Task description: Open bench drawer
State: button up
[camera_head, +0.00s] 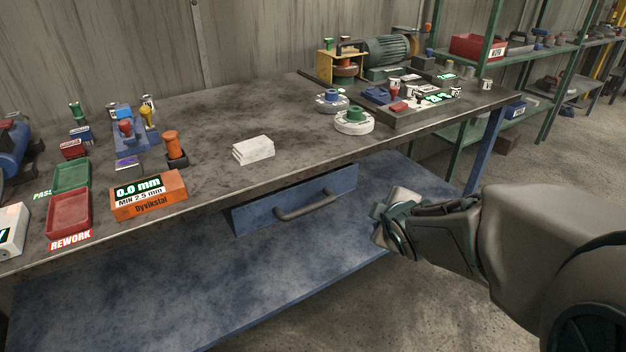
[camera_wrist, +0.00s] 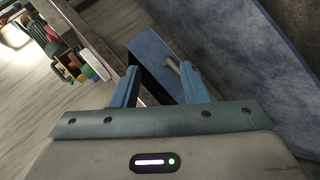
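The blue bench drawer (camera_head: 300,203) sits under the bench top and looks closed or nearly closed. Its grey bar handle (camera_head: 308,206) is on the front face. My gripper (camera_head: 385,218) is to the right of the drawer, in front of the bench and apart from the handle. In the wrist view my gripper (camera_wrist: 160,88) has its two blue fingers spread with a gap between them and nothing held. The drawer front (camera_wrist: 158,62) and handle (camera_wrist: 180,72) show beyond the fingers, the handle closer to the right finger.
The bench top (camera_head: 215,110) overhangs the drawer, and a blue lower shelf (camera_head: 200,285) lies below it. A blue bench leg (camera_head: 485,150) stands at the right. A white block stack (camera_head: 253,150) and an orange gauge box (camera_head: 148,195) stand on top. Open floor lies in front.

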jog(key=w+a+f+n+t+y+b, duration=0.1)
jog(key=w+a+f+n+y+b, duration=0.25)
jog(key=f+n, duration=0.2)
jog(key=n+t+y+b, duration=0.1)
jog(key=n+y+b, duration=0.4)
jog(key=b, duration=0.1)
send_near(309, 211)
jog(key=shift+h, duration=0.25)
jog(key=b+x, duration=0.3)
jog(key=x, duration=0.8)
jog(key=shift+a+r, duration=0.15)
jog(key=shift+a, duration=0.05)
jog(key=shift+d, duration=0.1)
grip_shut()
